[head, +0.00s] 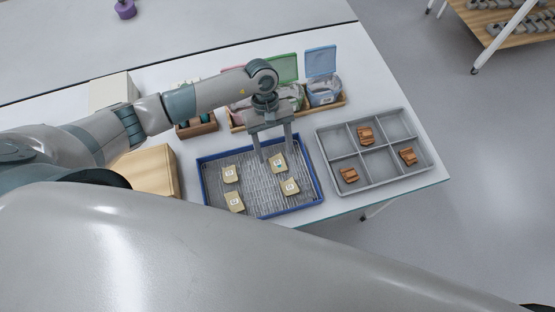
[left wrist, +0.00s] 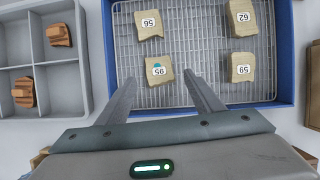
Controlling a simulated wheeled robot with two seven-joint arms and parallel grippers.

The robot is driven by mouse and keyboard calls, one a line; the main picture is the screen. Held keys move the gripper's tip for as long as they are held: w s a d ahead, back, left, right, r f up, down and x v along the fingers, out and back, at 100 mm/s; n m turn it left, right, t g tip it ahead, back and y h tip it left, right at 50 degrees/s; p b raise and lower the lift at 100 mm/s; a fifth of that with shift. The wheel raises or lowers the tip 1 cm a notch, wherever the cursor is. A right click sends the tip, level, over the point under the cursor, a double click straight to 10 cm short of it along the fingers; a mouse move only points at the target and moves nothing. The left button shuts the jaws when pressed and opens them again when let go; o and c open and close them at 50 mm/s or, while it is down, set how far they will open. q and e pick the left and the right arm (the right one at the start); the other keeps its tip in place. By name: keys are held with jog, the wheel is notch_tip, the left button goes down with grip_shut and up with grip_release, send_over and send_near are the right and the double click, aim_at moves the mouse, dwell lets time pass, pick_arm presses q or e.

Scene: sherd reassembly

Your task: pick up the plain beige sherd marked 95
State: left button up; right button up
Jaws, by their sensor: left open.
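The beige sherd marked 95 (left wrist: 160,80) lies on the wire rack of a blue-rimmed tray (head: 315,185). It carries a small teal patch beside its label, and it also shows in the head view (head: 278,163). My left gripper (head: 277,155) is open and points down over the tray. In the left wrist view its two fingers (left wrist: 160,78) appear on either side of sherd 95, with gaps on both sides. I cannot tell how far above the sherd the tips are. My right gripper is not in view.
Beige sherds marked 56 (left wrist: 149,24), 62 (left wrist: 242,18) and 59 (left wrist: 241,67) share the tray. A grey divided tray (head: 432,168) at right holds brown sherds (head: 365,135). Bins with raised lids (head: 320,62) stand behind; a wooden block (head: 150,170) is at left.

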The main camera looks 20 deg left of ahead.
aim_at(276, 159)
pick_arm(q)
jog(key=shift+p+x, duration=0.7)
jog(key=shift+x, duration=0.9)
jog(key=shift+r, duration=0.1)
jog(key=c, duration=1.2)
